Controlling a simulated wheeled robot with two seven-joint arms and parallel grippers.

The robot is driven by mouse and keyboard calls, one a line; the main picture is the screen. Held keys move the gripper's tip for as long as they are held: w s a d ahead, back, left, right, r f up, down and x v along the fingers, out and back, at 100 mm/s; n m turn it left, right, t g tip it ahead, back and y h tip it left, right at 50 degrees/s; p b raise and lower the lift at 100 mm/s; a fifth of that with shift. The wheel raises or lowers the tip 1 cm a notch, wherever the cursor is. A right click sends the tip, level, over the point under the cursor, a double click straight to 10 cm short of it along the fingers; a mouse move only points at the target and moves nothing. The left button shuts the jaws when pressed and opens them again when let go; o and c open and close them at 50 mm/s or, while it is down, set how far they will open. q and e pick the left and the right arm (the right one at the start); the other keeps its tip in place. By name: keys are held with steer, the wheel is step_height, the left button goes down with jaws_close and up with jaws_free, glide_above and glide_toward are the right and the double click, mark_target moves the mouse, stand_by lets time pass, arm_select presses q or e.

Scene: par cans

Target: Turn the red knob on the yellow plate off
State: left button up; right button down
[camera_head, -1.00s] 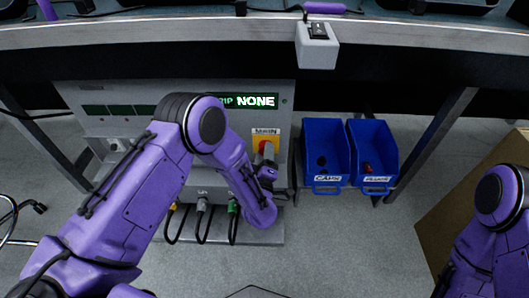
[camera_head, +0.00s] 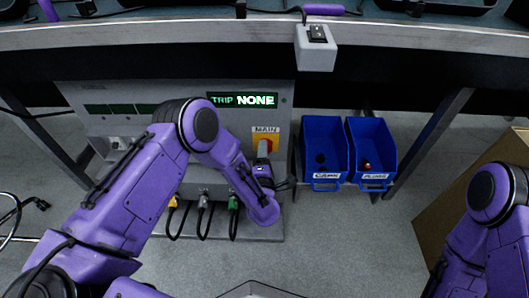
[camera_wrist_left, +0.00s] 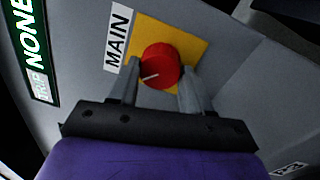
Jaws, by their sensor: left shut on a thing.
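The red knob (camera_wrist_left: 160,66) sits on the yellow plate (camera_wrist_left: 190,40) beside a "MAIN" label. Its white mark points to the lower left in the left wrist view. My left gripper (camera_wrist_left: 161,84) has one finger on each side of the knob and is shut on it. In the head view the yellow plate (camera_head: 272,139) shows on the grey panel, with the knob mostly hidden behind my left gripper (camera_head: 264,153). My right arm is at the lower right; its gripper is out of view.
A green-lit display (camera_head: 243,100) reads "TRIP NONE" above the plate. Several plugs with black cables, one of them green (camera_head: 234,202), hang below the panel. Two blue bins (camera_head: 325,180) stand to the right. The table edge (camera_head: 150,38) overhangs the panel. A brown box (camera_head: 440,215) is at the right.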

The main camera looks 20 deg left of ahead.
arm_select(q)
steer(key=shift+d, duration=0.2)
stand_by(0.3)
steer(key=o, duration=1.1)
steer(key=shift+c, duration=0.2)
steer(key=shift+a, duration=0.1)
steer(key=shift+s, duration=0.35)
steer(key=p+v, duration=0.3)
steer(key=v, duration=0.7)
arm_select(e)
steer(key=r, duration=0.1)
steer(key=w+r+m+t, duration=0.1)
steer(key=r+h, duration=0.1)
steer(key=shift+w+d+r+m, duration=0.2)
steer(key=shift+w+d+m, duration=0.1)
steer(key=shift+w, duration=0.1)
